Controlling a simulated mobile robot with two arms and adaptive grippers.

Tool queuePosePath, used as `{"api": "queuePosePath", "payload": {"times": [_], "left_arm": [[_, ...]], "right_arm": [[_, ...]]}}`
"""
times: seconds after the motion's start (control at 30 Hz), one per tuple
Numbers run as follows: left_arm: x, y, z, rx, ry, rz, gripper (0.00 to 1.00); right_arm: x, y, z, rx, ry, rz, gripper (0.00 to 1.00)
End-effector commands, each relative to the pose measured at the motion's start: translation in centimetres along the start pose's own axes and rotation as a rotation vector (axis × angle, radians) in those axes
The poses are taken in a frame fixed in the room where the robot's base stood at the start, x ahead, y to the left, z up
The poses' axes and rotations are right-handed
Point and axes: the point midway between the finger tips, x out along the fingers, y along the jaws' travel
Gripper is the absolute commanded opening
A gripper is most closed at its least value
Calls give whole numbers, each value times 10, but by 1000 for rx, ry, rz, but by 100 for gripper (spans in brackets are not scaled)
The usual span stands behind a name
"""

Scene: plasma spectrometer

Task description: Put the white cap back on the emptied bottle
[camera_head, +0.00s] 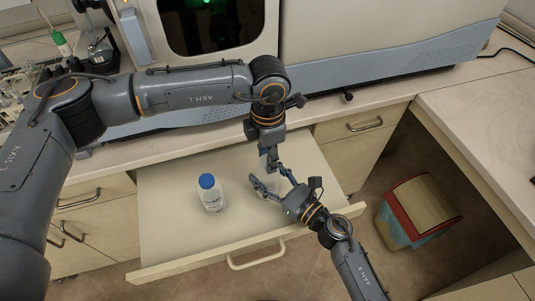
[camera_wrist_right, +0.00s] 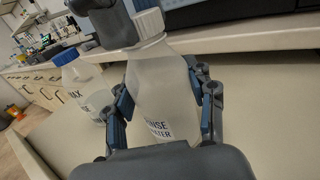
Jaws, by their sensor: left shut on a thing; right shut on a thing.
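The translucent white bottle (camera_wrist_right: 163,88) stands between the fingers of my right gripper (camera_wrist_right: 164,106). Its label reads in part "INSE" and "ATER". In the head view the bottle is mostly hidden by my grippers, and my right gripper (camera_head: 272,179) reaches it from the lower right. The white cap (camera_wrist_right: 149,23) is at the bottle's mouth, in line with the neck; I cannot tell whether it is seated. My left gripper (camera_head: 268,158) comes down from above, shut on the cap, and its dark fingers (camera_wrist_right: 116,22) partly cover the cap in the right wrist view.
A blue-capped white bottle (camera_head: 211,194) stands to the left in the open drawer (camera_head: 170,228). The spectrometer (camera_head: 390,55) stands on the counter behind. A red-rimmed bin (camera_head: 414,210) is on the floor at the right. The drawer's front part is clear.

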Motion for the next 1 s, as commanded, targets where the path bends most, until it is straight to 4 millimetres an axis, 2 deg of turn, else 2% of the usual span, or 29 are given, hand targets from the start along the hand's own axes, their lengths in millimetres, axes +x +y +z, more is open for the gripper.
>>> {"api": "queuePosePath", "payload": {"times": [0.5,0.63,0.77,0.8,0.93,1.0], "left_arm": [[1,1,0,1164,3,1,0],[1,1,0,1362,2,1,0],[1,1,0,1360,2,1,0],[1,1,0,1359,2,1,38],[1,1,0,1358,2,0,62],[1,1,0,1358,2,0,62]], "right_arm": [[0,0,0,0,0,0,0],[0,0,0,0,0,0,0],[0,0,0,0,0,0,0],[0,0,0,0,0,0,0],[0,0,0,0,0,0,0],[0,0,0,0,0,0,0]]}}
